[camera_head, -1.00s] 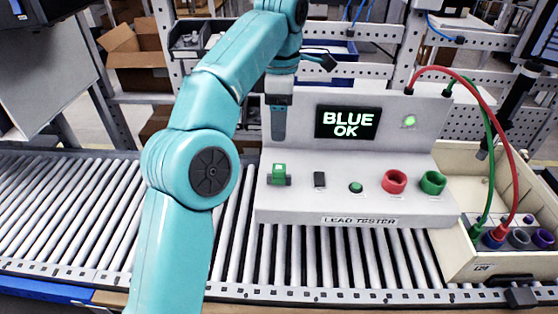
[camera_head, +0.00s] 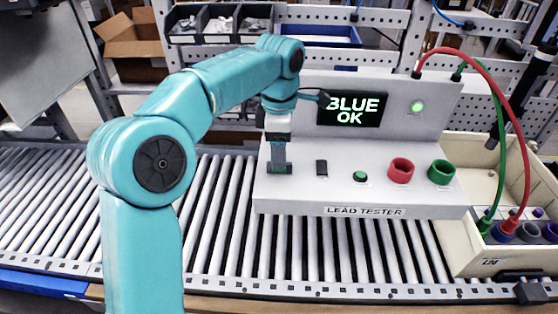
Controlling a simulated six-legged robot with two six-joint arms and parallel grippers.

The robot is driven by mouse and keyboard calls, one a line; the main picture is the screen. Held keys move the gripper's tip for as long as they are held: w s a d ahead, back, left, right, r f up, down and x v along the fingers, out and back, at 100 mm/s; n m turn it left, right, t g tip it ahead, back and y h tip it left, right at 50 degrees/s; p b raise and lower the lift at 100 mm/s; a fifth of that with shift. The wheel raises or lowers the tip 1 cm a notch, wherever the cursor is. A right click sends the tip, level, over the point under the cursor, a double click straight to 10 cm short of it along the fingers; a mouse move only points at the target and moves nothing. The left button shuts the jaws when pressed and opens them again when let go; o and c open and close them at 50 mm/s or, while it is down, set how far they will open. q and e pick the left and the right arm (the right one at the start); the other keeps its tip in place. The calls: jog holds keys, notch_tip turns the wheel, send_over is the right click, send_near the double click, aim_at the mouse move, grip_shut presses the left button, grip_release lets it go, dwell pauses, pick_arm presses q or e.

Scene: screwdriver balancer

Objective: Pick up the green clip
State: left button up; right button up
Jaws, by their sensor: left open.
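My right gripper is not in view.
The tester carries a black switch (camera_head: 321,167), a green button (camera_head: 360,176), a red socket ring (camera_head: 401,171) and a green socket ring (camera_head: 441,172). Its screen (camera_head: 351,109) reads "BLUE OK". A red lead (camera_head: 510,120) and a green lead (camera_head: 501,130) run to the beige bin (camera_head: 470,240).

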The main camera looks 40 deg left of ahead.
pick_arm(q)
notch_tip(320, 180, down, 2)
jog(key=shift+f, duration=0.55)
jog(key=c, duration=1.2)
jog(key=shift+r, duration=0.1)
